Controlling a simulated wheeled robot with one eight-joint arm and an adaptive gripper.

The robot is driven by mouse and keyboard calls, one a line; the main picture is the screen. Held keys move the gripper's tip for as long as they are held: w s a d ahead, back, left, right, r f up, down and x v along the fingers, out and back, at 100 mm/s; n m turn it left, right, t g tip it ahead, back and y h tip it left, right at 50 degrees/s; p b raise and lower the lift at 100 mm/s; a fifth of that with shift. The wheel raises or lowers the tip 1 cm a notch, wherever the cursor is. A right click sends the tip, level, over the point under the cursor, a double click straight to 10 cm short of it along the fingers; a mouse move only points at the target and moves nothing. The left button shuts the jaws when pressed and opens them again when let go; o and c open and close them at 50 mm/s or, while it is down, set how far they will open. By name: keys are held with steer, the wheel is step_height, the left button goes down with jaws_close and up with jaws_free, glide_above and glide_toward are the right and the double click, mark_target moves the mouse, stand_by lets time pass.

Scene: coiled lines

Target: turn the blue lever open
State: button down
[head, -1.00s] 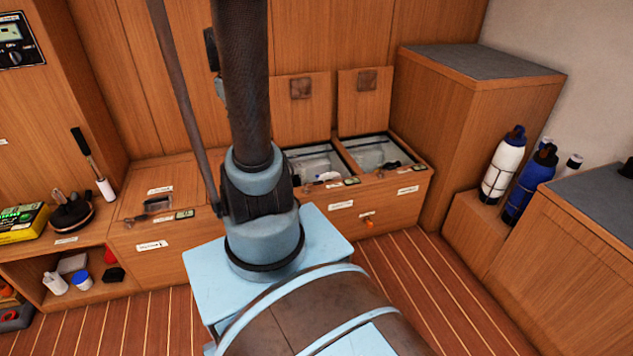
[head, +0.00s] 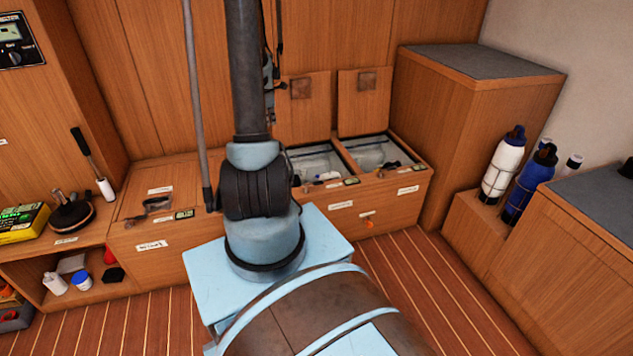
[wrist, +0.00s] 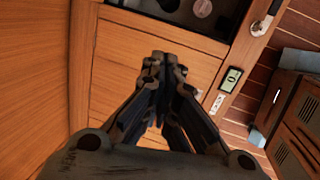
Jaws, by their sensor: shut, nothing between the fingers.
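I cannot make out a blue lever in either view. Two open lockers, the left one (head: 316,160) and the right one (head: 376,153), stand behind my arm in the head view with their lids raised. Small items at their front edges are too small to tell apart. In the wrist view, my gripper (wrist: 163,60) is shut and empty, its fingers pointing over a wooden panel (wrist: 150,85). A dark opening with a pale round part (wrist: 202,8) lies beyond the fingertips. My gripper cannot be made out clearly in the head view.
A closed hatch (head: 150,185) and a shelf of small items lie left. A tall cabinet (head: 480,110), a white bottle (head: 502,165) and a blue bottle (head: 530,182) stand right. Striped floor (head: 420,290) is clear.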

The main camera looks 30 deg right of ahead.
steer(key=w+d+f+n, duration=0.1)
steer(key=d+f+n, duration=0.2)
steer(key=d+f, duration=0.5)
steer(key=w+d+f+n, duration=0.1)
steer(key=d+f+n, duration=0.2)
steer(key=d+f, duration=0.6)
steer(key=w+d+f+n, duration=0.1)
steer(key=d+f+n, duration=0.2)
steer(key=f, duration=2.3)
steer(key=shift+w+d+f+h, duration=0.15)
steer(key=shift+w+d+h, duration=0.25)
steer(key=shift+d, duration=2.35)
